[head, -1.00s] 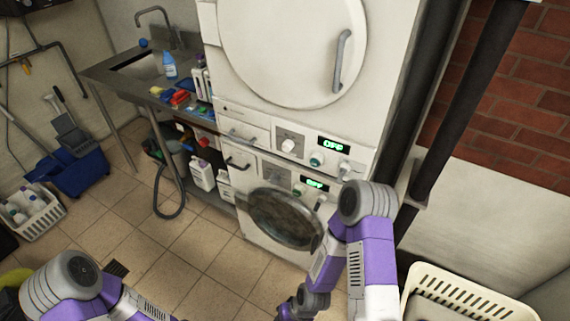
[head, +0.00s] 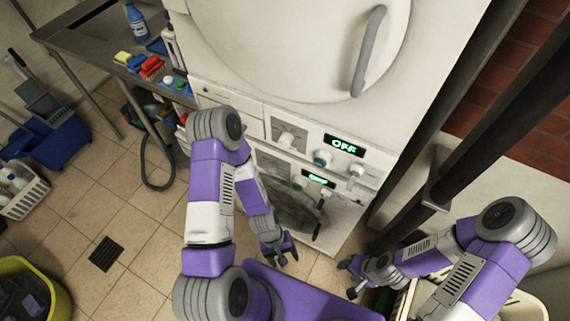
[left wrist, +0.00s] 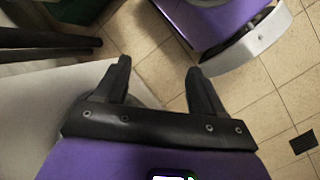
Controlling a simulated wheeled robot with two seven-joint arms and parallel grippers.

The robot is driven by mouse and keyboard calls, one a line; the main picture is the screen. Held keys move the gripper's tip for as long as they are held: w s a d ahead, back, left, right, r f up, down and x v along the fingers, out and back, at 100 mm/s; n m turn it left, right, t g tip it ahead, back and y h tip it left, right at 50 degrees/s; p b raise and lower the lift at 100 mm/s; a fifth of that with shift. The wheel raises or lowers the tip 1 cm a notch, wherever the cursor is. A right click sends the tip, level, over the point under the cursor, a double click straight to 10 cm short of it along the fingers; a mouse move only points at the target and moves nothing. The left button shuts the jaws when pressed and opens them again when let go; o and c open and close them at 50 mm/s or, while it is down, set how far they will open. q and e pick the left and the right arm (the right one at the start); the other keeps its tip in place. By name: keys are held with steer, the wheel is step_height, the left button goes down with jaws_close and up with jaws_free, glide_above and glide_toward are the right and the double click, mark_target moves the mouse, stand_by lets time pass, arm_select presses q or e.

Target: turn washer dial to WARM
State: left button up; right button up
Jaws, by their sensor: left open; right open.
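The stacked white washer unit shows in the head view, with an upper control panel and a lower one. The upper panel has a white dial (head: 290,140), a teal button (head: 322,158) and a green display reading OFF (head: 344,145). The lower panel's display (head: 318,180) is lit green, too small to read surely. My left arm partly covers the lower panel. My left gripper (head: 288,256) is open and empty, low in front of the lower door; its open fingers also show in the left wrist view (left wrist: 157,75). My right gripper (head: 347,279) is open and empty, right of it, apart from the panels.
The dark round lower door (head: 297,207) is partly behind my left arm. A sink table (head: 75,35) with bottles and cloths stands left. A blue mop bucket (head: 50,135), a white basket (head: 22,195) and a yellow bin (head: 60,300) stand on the floor. Dark pipes (head: 440,160) run right.

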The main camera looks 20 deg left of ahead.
mark_target(269, 173)
arm_select(q)
steer(key=s+d+r+n+h+p, duration=0.15)
steer(key=r+n+h, duration=0.3)
steer(key=n, duration=0.45)
steer(key=s+d+r+n+h, duration=0.25)
steer(key=n+h, duration=0.25)
steer(key=n, duration=0.4)
steer(key=w+r+n+t+h, duration=0.2)
steer(key=w+r+n+t, duration=0.3)
steer(key=w+n+t, duration=0.4)
steer(key=w+a+n+t+y, duration=0.4)
steer(key=a+n+t+y, duration=0.25)
steer(key=a+n, duration=0.3)
steer(key=w+a+n+t+y, duration=0.4)
steer(key=a+n+t+y, duration=0.1)
steer(key=a+n+y, duration=0.4)
steer(key=shift+n+g+h, duration=0.25)
steer(key=shift+h, duration=0.45)
steer(key=w, duration=0.4)
steer(key=w+r, duration=0.1)
steer(key=w, duration=0.2)
steer(key=shift+d, duration=0.2)
